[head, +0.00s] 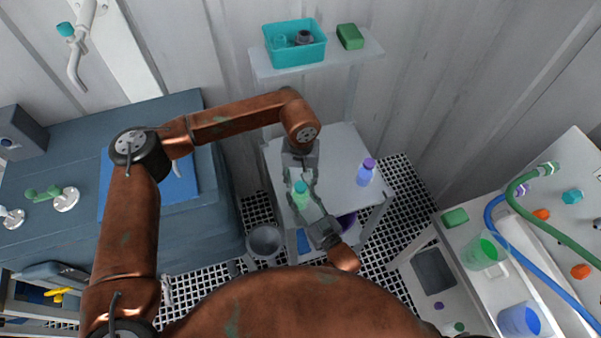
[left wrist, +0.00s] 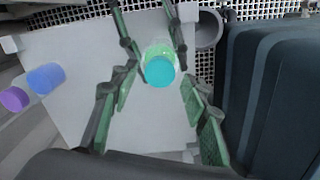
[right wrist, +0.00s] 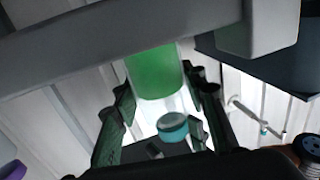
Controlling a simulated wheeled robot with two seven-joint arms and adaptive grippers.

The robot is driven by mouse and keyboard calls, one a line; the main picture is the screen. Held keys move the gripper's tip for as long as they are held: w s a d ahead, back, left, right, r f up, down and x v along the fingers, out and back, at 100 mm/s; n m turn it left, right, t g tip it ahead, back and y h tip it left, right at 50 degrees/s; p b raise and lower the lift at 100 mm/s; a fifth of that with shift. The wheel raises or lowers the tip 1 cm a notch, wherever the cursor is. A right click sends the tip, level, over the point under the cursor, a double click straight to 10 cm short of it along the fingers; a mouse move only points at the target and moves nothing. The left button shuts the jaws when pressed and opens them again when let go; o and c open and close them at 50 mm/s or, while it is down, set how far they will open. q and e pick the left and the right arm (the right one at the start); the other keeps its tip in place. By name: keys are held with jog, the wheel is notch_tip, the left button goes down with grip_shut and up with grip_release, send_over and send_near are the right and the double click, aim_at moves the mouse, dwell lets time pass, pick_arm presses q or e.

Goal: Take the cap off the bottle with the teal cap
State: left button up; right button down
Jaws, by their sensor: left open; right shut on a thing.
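In the right wrist view the green body (right wrist: 155,75) and the teal cap (right wrist: 172,127) show between the fingers. My right gripper (head: 309,208) is shut on the bottle's body from the side. My left gripper (head: 301,178) is open, pointing down above the cap, its fingers on either side and apart from it.
A blue bottle with a purple cap (head: 366,173) stands to the right on the white table (head: 343,147). A shelf behind holds a teal bin (head: 296,55) and a green block (head: 350,37). A grey bucket (head: 264,242) is at front left. A dark blue bench (head: 222,200) stands left.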

pick_arm(q)
jog(key=shift+f, duration=0.95)
